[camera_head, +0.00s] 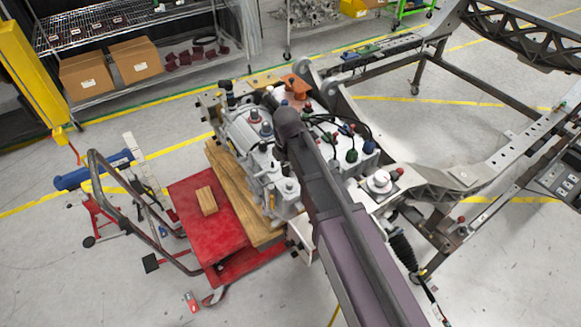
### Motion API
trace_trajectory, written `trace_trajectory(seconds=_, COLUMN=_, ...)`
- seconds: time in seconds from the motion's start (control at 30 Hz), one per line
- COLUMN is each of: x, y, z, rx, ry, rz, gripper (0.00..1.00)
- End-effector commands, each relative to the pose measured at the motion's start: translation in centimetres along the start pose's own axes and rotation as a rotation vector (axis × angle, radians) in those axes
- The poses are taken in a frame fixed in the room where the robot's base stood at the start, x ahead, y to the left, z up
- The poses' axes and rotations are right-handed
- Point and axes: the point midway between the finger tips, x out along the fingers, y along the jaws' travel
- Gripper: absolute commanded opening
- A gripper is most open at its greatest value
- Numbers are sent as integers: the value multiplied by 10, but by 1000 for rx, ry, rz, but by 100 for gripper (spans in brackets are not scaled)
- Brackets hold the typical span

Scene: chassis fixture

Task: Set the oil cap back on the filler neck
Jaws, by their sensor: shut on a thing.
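My dark arm (345,235) reaches from the lower right up over the middle of the grey engine block (238,130). Its rounded far end (287,115) is above the block. My gripper does not show; the arm may hide it. I cannot make out the oil cap or tell which fitting is the filler neck. Several dark, red and green caps or plugs stand on the block, among them a dark-topped one (265,129) left of the arm and a green one (351,156) right of it. The arm covers part of the block.
The block rests by wooden beams (228,180) on a red cart (190,203) with a small wood block (206,201). Chassis rails (500,150) stand at the right, with a white round mount (380,181). A shelf with boxes (136,60) is behind. Floor at lower left is mostly clear.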

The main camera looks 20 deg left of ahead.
Motion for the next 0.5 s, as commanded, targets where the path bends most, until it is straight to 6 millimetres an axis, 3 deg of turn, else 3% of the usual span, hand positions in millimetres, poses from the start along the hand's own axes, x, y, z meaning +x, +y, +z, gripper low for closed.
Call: trace_trajectory(seconds=0.5, x=16, y=-3, z=7, rx=10, ry=0, rz=0, gripper=26)
